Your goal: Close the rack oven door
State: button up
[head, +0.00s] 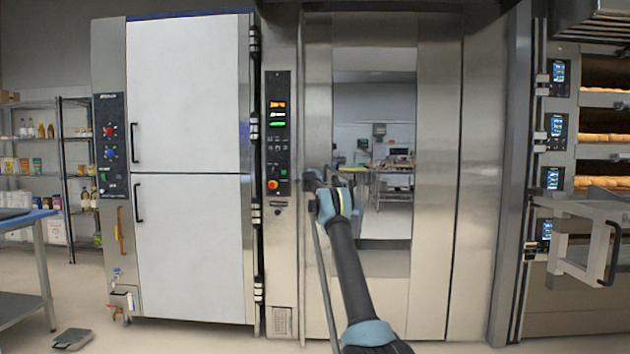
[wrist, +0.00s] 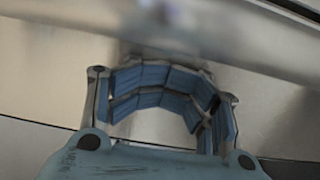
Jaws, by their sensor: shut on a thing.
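The rack oven door (head: 400,300) is a tall steel panel with a long glass window, in the middle of the head view. It looks about in line with the oven front; I cannot tell whether a small gap is left at its edge. Its handle (head: 323,275) is a long thin upright bar near the door's left edge. My gripper (head: 318,184) is at the upper part of this bar and closed around it. In the wrist view my blue-padded fingers (wrist: 165,95) curl inward in front of blurred steel; the gripped part of the bar is mostly hidden.
A control panel (head: 278,135) with lit displays is just left of the door. A white two-door cabinet (head: 190,100) stands further left. Deck ovens with bread (head: 600,98) are at the right, one with a door (head: 580,240) jutting out. A small scale-like object (head: 72,339) lies on the floor.

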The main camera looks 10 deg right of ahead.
jog(key=v, duration=0.7)
jog(key=d+v, duration=0.1)
jog(key=v, duration=0.3)
jog(key=shift+s+d+r, duration=0.1)
jog(key=shift+s+r, duration=0.1)
jog(key=shift+r, duration=0.1)
grip_shut()
jog(key=s+a+r+n+y, duration=0.3)
jog(key=s+a+r+n, duration=0.1)
jog(key=s, duration=0.5)
jog(key=s+a+r+n+y, duration=0.4)
jog(key=s, duration=0.6)
jog(key=s+a+f+n+g+y, duration=0.1)
jog(key=s+a+f+n+g, duration=0.15)
jog(key=s, duration=0.75)
jog(key=s+a+f+n+g+y, duration=0.1)
jog(key=s+f+n+g+y, duration=0.2)
jog(key=s, duration=0.7)
jog(key=s+d+f+n+g+h, duration=0.2)
jog(key=s+f, duration=1)
jog(key=s, duration=0.6)
jog(key=s+d+f+n+g+h, duration=0.2)
jog(key=s+f, duration=1)
jog(key=s, duration=0.6)
jog(key=s+d+f+n+g+h, duration=0.3)
jog(key=s+d+f+g, duration=0.3)
jog(key=s+f, duration=0.6)
jog(key=s, duration=0.6)
jog(key=shift+d, duration=0.4)
jog(key=shift+w, duration=0.15)
